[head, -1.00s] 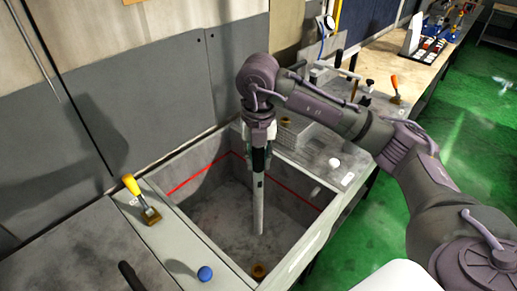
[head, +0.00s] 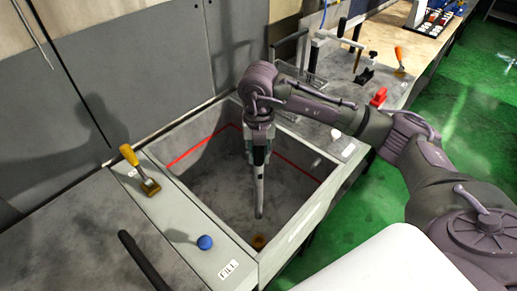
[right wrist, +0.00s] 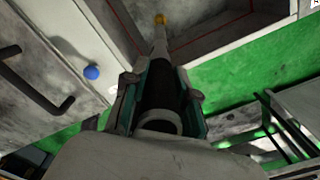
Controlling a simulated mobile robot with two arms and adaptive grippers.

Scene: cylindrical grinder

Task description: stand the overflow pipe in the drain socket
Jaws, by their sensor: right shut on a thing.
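The overflow pipe (head: 259,190) is a pale grey tube with a dark upper part, held nearly upright inside the tank. My right gripper (head: 259,156) is shut on its upper part. The drain socket (head: 258,241) is a small brass ring on the tank floor near the front corner. In the head view the pipe's lower end appears above and behind the socket, apart from it. In the right wrist view the pipe (right wrist: 161,45) points toward the brass socket (right wrist: 161,19), and the gripper's fingers (right wrist: 160,95) flank the pipe. My left gripper is not in view.
The grey tank (head: 215,245) has a red line around its inner walls. A yellow-handled brush (head: 140,170) and a blue knob (head: 205,242) are on its left ledge. A white knob (head: 336,134) and a red object (head: 378,96) are on the right side. The wall stands close behind.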

